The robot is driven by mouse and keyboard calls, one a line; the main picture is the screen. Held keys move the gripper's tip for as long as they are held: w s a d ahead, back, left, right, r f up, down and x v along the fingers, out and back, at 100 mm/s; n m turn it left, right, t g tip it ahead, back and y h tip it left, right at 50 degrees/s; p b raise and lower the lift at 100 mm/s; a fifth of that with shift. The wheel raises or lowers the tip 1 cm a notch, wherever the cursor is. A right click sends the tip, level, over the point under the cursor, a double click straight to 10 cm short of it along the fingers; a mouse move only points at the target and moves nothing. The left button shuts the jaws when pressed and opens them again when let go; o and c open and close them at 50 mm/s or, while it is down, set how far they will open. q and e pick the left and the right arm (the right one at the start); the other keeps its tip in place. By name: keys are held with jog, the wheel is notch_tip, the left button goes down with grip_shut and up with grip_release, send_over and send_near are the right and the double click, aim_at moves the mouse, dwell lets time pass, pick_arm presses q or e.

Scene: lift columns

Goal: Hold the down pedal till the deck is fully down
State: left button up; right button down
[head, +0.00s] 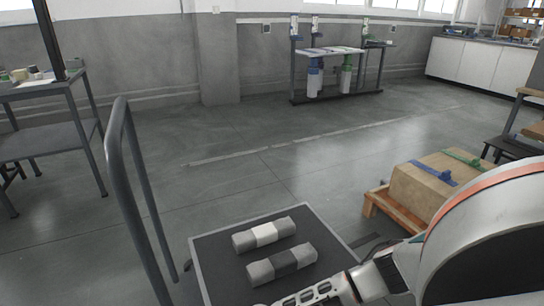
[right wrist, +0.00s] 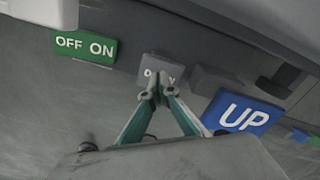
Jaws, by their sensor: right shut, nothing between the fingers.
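The dark deck (head: 212,258) is at the bottom centre of the head view and carries two grey rolls (head: 264,234). Its height above the floor cannot be told. My right gripper (right wrist: 158,88) is shut and empty in the right wrist view. Its fingertips overlap a grey label (right wrist: 151,66) whose lettering is mostly hidden, probably the down one. I cannot tell whether they touch a pedal there. My left gripper is not in view.
A green OFF ON label (right wrist: 86,48) is at upper left in the right wrist view. A grey handle rail (head: 128,180) rises left of the deck. A cardboard box (head: 428,188) on a wooden pallet (head: 388,208) stands to the right.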

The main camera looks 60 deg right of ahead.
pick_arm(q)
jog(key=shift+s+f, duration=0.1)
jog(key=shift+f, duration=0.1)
pick_arm(e)
jog(key=shift+f, duration=0.25)
